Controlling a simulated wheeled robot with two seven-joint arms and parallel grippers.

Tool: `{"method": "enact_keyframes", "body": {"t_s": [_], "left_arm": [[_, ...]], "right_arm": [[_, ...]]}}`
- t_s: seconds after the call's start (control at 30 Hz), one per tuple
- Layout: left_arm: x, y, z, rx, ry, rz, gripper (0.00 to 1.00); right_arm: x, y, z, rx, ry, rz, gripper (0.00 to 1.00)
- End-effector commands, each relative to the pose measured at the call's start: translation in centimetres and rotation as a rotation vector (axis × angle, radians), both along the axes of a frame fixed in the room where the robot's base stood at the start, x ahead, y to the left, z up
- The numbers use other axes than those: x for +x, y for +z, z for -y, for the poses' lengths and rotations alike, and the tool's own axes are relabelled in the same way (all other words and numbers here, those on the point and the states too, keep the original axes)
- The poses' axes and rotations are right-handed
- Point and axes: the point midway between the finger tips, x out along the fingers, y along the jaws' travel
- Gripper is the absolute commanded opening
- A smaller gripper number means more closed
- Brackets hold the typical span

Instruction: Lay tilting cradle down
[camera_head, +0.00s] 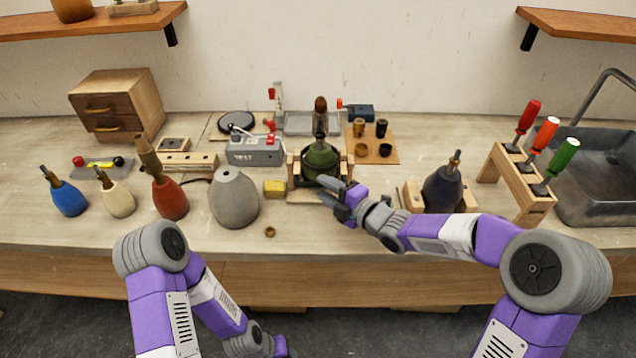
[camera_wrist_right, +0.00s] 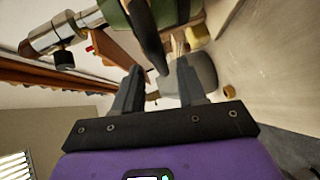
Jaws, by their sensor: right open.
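The tilting cradle (camera_head: 294,173) stands at the middle of the bench, with wooden side posts and a wooden base. It holds a dark green lamp body (camera_head: 321,160), which stands upright with a metal neck and a brown top. My right gripper (camera_head: 328,190) is at the cradle's front, fingers pointing left. In the right wrist view my gripper (camera_wrist_right: 160,72) is open, with the green body (camera_wrist_right: 115,14) and a dark bar (camera_wrist_right: 149,38) just beyond the fingertips. I cannot tell whether a finger touches the bar.
A grey lamp body (camera_head: 234,200) and a yellow block (camera_head: 274,187) stand left of the cradle. A dark blue lamp body (camera_head: 443,190) sits in a wooden holder to the right. A test box (camera_head: 255,151) is behind left. A small brass ring (camera_head: 270,231) lies near the front edge.

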Motion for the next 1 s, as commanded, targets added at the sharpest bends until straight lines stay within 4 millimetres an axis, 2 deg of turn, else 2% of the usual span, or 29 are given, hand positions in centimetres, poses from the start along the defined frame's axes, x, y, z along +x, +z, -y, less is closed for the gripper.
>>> {"method": "enact_keyframes", "body": {"t_s": [0.03, 0.2, 0.57, 0.83, 1.0], "left_arm": [[0.0, -0.2, 0.0, 0.000, 0.000, 0.001, 0.43], [0.1, -0.4, 0.0, 0.000, 0.000, 0.001, 0.43], [0.1, -0.4, 0.0, 0.000, 0.000, 0.001, 0.43], [0.1, -0.4, 0.0, 0.000, 0.000, 0.001, 0.43], [0.1, -0.4, 0.0, 0.000, 0.000, 0.001, 0.43]], "right_arm": [[0.5, -0.2, -0.7, 0.002, 0.004, -0.001, 0.41], [1.9, -0.5, -2.0, 0.000, 0.002, -0.001, 0.41], [2.3, -0.5, -2.3, 0.000, 0.000, -0.001, 0.41], [2.3, -0.5, -2.3, 0.000, -0.001, -0.001, 0.00], [2.3, -0.5, -2.3, 0.000, -0.001, -0.001, 0.00]]}}
